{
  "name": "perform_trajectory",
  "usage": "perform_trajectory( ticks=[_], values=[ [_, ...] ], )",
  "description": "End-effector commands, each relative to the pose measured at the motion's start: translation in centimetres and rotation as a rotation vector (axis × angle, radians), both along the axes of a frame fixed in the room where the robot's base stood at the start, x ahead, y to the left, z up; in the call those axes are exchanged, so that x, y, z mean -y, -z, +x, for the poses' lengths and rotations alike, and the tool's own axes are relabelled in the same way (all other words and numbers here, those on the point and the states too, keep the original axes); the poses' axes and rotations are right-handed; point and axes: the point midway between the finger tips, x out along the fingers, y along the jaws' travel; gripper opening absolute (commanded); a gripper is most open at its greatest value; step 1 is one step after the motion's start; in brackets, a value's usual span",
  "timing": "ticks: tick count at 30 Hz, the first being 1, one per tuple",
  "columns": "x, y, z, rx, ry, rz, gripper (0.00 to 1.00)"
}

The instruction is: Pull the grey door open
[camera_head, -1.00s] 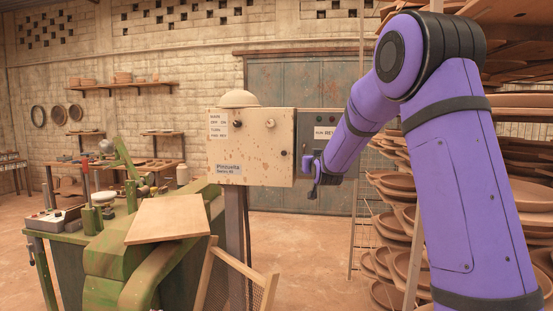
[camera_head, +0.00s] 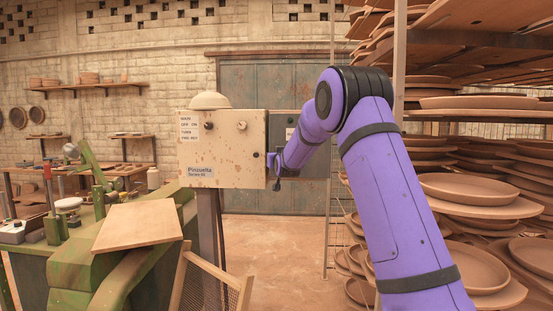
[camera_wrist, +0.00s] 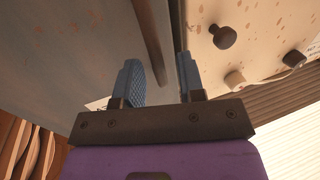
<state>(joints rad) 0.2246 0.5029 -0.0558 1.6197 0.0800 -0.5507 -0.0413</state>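The grey door (camera_head: 280,125) is a flat panel beside the cream control box (camera_head: 222,150), partly hidden by my arm. In the wrist view the grey door (camera_wrist: 70,50) fills the left side, and the cream box face (camera_wrist: 265,25) with dark knobs is at right. A dark upright bar handle (camera_wrist: 148,40) stands at the door's box-side edge. My gripper (camera_wrist: 160,82) is open, with one blue finger on each side of the bar's lower end. Whether either finger touches it I cannot tell. In the head view my gripper (camera_head: 277,172) is small, near the box's right edge.
A green machine (camera_head: 120,260) with a wooden board (camera_head: 138,224) stands at front left. A wooden frame (camera_head: 215,280) leans below the box. Racks of clay plates (camera_head: 480,190) fill the right side. Large metal doors (camera_head: 240,80) are behind. Some floor (camera_head: 285,240) is clear.

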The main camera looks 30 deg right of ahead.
Motion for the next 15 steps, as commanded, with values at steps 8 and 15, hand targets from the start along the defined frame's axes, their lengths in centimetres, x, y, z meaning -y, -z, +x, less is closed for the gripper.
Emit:
perform_trajectory(
  ticks=[8, 15],
  values=[
    [-0.03, -0.04, -0.01, 0.001, 0.000, 0.000, 0.16],
    [-0.07, -0.05, -0.01, 0.001, -0.001, 0.000, 0.00]
  ],
)
